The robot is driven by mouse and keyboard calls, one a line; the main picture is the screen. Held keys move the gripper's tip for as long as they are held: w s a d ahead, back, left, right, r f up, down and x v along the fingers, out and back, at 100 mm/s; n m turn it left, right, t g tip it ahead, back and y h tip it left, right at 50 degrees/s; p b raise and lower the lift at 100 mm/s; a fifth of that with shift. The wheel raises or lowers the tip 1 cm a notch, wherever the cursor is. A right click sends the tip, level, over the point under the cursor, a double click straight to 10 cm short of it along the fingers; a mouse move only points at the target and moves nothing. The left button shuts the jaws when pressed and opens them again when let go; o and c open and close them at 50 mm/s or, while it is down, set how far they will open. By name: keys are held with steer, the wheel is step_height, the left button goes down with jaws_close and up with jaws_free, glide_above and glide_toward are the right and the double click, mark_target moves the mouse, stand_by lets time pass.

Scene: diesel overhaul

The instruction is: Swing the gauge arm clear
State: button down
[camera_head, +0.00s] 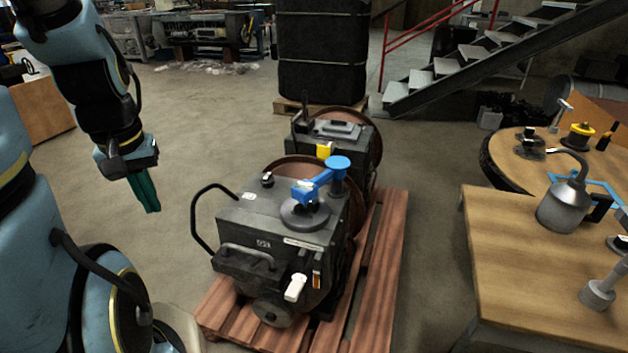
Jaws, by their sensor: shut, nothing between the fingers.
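A blue arm (318,184), which I take to be the gauge arm, sits on top of the near grey engine (262,222). Its round blue end (338,163) is at the far right, above a dark grey post. Its other end is over a round dark cap (304,213) on the engine top. My gripper (150,205) hangs in the air to the left of the engine, pointing down. Its green fingers are together and hold nothing. It is well apart from the blue arm. No part of the blue arm is covered by my arm.
The engine stands on a reddish wooden pallet (384,270), with a second engine (345,132) behind it. A black loop handle (193,222) sticks out on the engine's left side. A wooden table (510,270) with an oil can (565,205) stands right. Floor between gripper and engine is clear.

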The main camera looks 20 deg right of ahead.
steer(key=c, duration=1.5)
jaws_free()
steer(key=shift+w+d, duration=0.1)
steer(key=o, duration=0.5)
steer(key=w+d+f+m+b, duration=0.3)
steer(key=w+d, duration=0.4)
steer(key=w, duration=0.1)
steer(key=shift+w+b, duration=0.3)
steer(key=shift+b, duration=0.05)
steer(key=shift+o, duration=1.4)
steer(key=w+d+f+m+h+b, duration=0.1)
steer(key=w+d+f+m+b, duration=0.2)
steer(key=w+d, duration=0.4)
steer(key=d, duration=0.4)
steer(key=shift+w+d+f+m+t, duration=0.15)
steer(key=shift+m+t, duration=0.15)
steer(key=m+h+b, duration=0.3)
steer(key=m+b, duration=0.2)
glide_toward(322, 175)
steer(key=p+x, duration=0.1)
steer(key=x, duration=0.7)
steer(key=shift+w+d+f, duration=0.15)
steer(key=shift+w+f, duration=0.05)
steer(key=shift+f, duration=0.05)
